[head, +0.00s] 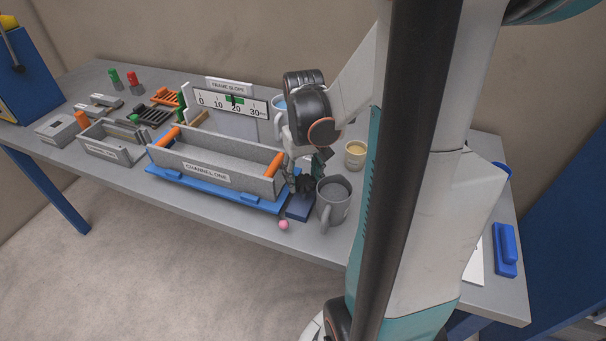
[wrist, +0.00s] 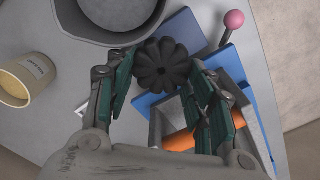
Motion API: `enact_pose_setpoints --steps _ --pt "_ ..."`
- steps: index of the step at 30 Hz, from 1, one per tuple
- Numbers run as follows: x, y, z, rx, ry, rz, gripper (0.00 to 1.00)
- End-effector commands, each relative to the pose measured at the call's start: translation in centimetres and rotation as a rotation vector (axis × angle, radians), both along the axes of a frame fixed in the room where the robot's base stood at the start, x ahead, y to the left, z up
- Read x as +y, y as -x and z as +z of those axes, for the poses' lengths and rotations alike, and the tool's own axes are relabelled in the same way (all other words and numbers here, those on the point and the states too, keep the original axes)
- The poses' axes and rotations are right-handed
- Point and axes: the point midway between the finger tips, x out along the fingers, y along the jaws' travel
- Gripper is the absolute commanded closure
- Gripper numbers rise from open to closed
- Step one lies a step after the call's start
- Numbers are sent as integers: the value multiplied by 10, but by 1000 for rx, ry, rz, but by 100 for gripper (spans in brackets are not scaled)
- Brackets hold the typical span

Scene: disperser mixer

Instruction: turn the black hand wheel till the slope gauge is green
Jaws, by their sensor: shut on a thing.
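The black hand wheel (wrist: 163,65) is lobed and stands between the two fingers of my gripper (wrist: 163,85) in the wrist view. The fingers are shut on it from both sides. In the head view my gripper (head: 306,178) is at the right end of the grey channel, and the wheel is mostly hidden there. The slope gauge (head: 231,102), marked FRAME SLOPE, has a scale from 0 to 30 with a green band near 20. Its small black pointer appears to lie within the green band.
The grey trough (head: 215,173), labelled CHANNEL ONE, has orange ends and sits on a blue base (head: 190,184). A grey mug (head: 333,204) stands close to my gripper, with a cream cup (head: 356,153) behind. A pink ball (head: 283,225) is at the front edge.

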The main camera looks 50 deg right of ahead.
Motion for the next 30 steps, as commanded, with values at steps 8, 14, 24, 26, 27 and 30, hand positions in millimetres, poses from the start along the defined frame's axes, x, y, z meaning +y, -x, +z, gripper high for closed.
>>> enact_pose_setpoints --steps 8,14,24,26,27,30 --pt "0 0 0 0 0 -40 75" --pt "0 0 0 0 0 -41 75" --pt "0 0 0 0 0 -40 31" --pt "0 0 0 0 0 -40 31" --pt "0 0 0 0 0 -40 31" --pt "0 0 0 0 0 -40 31"
